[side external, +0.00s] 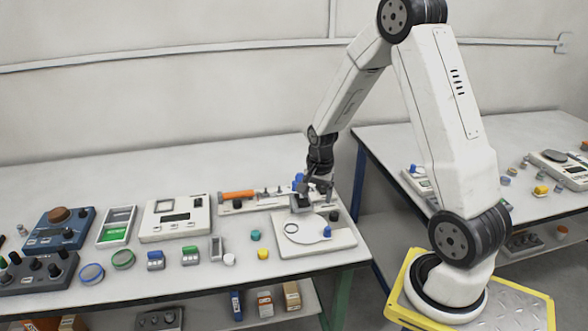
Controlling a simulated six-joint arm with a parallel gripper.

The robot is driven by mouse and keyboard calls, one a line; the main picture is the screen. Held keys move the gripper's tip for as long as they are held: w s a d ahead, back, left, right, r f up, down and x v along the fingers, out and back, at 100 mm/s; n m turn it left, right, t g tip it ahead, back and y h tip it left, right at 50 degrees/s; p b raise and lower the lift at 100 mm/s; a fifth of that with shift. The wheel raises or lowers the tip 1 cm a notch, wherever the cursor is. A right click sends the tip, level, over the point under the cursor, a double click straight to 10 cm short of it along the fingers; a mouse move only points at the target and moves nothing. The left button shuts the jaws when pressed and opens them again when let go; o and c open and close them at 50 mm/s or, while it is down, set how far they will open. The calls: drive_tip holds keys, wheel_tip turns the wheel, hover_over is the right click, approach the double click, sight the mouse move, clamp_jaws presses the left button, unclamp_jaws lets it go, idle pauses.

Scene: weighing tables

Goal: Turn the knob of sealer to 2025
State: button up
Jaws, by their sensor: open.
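No label is readable, so I cannot tell for sure which device is the sealer. A long low white device with an orange handle (237,195) and small dark knobs lies at the back right of the left table. In front of it stands a white device with a round plate (305,229) and a small blue knob (327,232). My gripper (313,190) is open and points down over the area where these two devices meet. It partly hides what is behind it, including a blue part (299,178). I cannot tell whether it touches anything. No knob setting is legible.
A white scale (176,218), a green-and-white tray (117,226), a blue device with a brown knob (60,228) and a dark knobbed box (38,273) stand to the left. Small colored pieces line the front. A second table (390,148) stands at right.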

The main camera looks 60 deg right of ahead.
drive_tip(key=s+a+r+n, duration=0.2)
drive_tip(key=a+n, duration=0.4)
drive_tip(key=a, duration=0.2)
drive_tip(key=s+a+r+n+t, duration=0.1)
drive_tip(key=s+a+r+n, duration=0.1)
drive_tip(key=a+n, duration=0.4)
drive_tip(key=shift+s+a+r+n+t, duration=0.15)
drive_tip(key=shift+a+r+n+t, duration=0.15)
drive_tip(key=shift+a+r, duration=0.55)
drive_tip(key=shift+a, duration=0.15)
drive_tip(key=a+n, duration=0.1)
drive_tip(key=s+n, duration=0.1)
drive_tip(key=s+a+n, duration=0.1)
drive_tip(key=shift+s+a+r, duration=0.15)
drive_tip(key=shift+a+r, duration=0.1)
drive_tip(key=shift+a, duration=0.1)
